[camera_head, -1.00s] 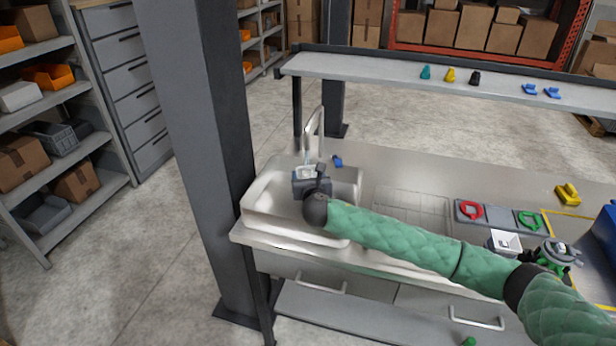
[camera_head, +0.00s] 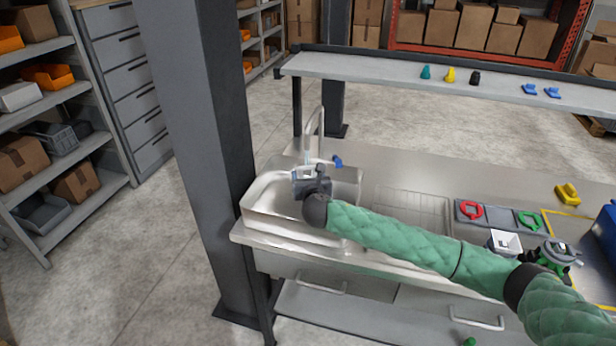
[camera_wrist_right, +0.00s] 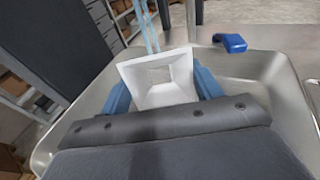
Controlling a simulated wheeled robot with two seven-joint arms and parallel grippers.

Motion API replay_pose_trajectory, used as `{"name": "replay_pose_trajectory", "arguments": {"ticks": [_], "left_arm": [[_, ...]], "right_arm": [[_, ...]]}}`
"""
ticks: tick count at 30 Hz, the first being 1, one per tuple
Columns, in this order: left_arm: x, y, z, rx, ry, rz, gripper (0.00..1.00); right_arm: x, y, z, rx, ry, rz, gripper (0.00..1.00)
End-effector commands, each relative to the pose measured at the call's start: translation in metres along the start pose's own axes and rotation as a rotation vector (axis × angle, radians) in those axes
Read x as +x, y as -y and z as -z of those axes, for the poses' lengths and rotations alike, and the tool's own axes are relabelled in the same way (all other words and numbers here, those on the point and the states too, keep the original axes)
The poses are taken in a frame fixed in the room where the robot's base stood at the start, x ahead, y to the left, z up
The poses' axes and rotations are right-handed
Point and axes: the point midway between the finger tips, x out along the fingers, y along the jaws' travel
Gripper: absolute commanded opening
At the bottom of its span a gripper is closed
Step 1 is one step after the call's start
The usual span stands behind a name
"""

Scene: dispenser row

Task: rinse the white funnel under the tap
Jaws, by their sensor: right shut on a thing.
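My right gripper (camera_head: 305,175) is over the sink, shut on the white funnel (camera_wrist_right: 160,78). In the right wrist view the funnel's square mouth faces the camera between two blue finger pads. In the head view only a little of the funnel shows. The curved metal tap (camera_head: 321,125) stands behind the gripper. A thin bluish water stream (camera_wrist_right: 149,28) comes down to the funnel's far rim in the wrist view; I cannot tell how much enters the mouth. The blue tap lever (camera_head: 338,161) is right of the spout. My left gripper is not in view.
The steel sink (camera_head: 262,195) surrounds the gripper, with a dark post (camera_head: 205,150) close on its left. Right of it are a drain grid (camera_head: 405,203), a grey tray (camera_head: 500,217) with red and green rings, and a white square-topped item (camera_head: 505,242). A raised shelf (camera_head: 400,74) runs behind.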

Motion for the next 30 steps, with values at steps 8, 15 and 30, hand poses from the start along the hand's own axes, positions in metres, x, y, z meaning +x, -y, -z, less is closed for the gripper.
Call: {"name": "replay_pose_trajectory", "arguments": {"ticks": [8, 15, 30], "left_arm": [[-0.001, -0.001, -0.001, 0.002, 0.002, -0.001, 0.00], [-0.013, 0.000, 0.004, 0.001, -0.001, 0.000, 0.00], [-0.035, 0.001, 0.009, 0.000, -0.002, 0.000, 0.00]], "right_arm": [[-0.001, -0.001, -0.001, 0.000, 0.000, 0.000, 0.40], [-0.017, -0.008, -0.002, 0.000, -0.001, -0.002, 0.40], [-0.053, -0.024, -0.002, 0.000, -0.001, 0.000, 0.40]]}}
